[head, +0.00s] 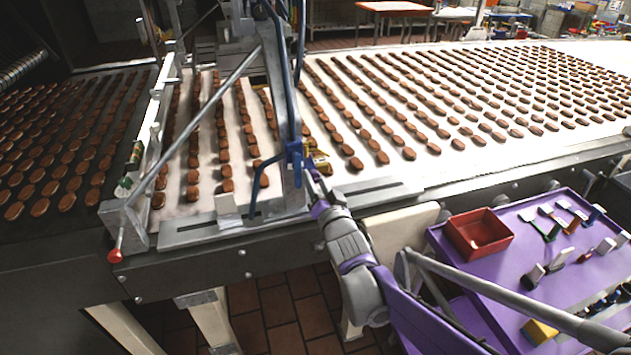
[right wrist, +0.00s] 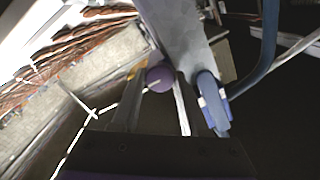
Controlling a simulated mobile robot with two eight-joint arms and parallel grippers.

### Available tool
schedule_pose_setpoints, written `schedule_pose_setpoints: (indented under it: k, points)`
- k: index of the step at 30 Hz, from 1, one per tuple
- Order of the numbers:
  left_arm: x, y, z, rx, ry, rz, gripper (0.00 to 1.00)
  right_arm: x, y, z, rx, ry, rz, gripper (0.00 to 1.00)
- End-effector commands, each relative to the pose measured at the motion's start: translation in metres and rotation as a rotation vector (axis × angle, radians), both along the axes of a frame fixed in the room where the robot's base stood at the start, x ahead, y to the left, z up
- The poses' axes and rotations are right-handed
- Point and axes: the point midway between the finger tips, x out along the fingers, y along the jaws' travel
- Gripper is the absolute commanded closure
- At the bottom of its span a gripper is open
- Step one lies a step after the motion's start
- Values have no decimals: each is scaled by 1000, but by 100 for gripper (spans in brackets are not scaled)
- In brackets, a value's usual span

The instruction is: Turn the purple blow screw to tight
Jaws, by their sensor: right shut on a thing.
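The purple blow screw (right wrist: 160,78) shows in the right wrist view as a round purple knob beside a grey metal upright (right wrist: 180,35). My right gripper (right wrist: 157,92) has one finger on each side of the knob and is shut on it. In the head view my right gripper (head: 311,172) reaches up from the lower right to the grey upright (head: 285,110) over the conveyor's near edge. The knob is hard to make out there, hidden by the gripper. My left gripper is not in view.
A blue clamp (head: 294,151) with blue hoses sits on the upright, close to my right fingers; it also shows in the right wrist view (right wrist: 212,100). Rows of brown biscuits fill the white conveyor (head: 460,145). A purple cart top (head: 500,275) with a red bin (head: 478,233) and tools stands at right.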

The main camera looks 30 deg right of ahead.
Motion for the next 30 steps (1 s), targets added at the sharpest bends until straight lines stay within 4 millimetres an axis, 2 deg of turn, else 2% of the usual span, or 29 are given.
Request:
schedule_pose_setpoints:
  k: [11,12,16,30]
  points:
    - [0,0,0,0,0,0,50,0,0,-1,5,1,0,100]
    - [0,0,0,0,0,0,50,0,0,-1,5,1,0,49]
    - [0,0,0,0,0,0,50,0,0,-1,4,0,0,26]
    - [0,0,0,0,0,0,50,0,1,0,3,-2,2,26]
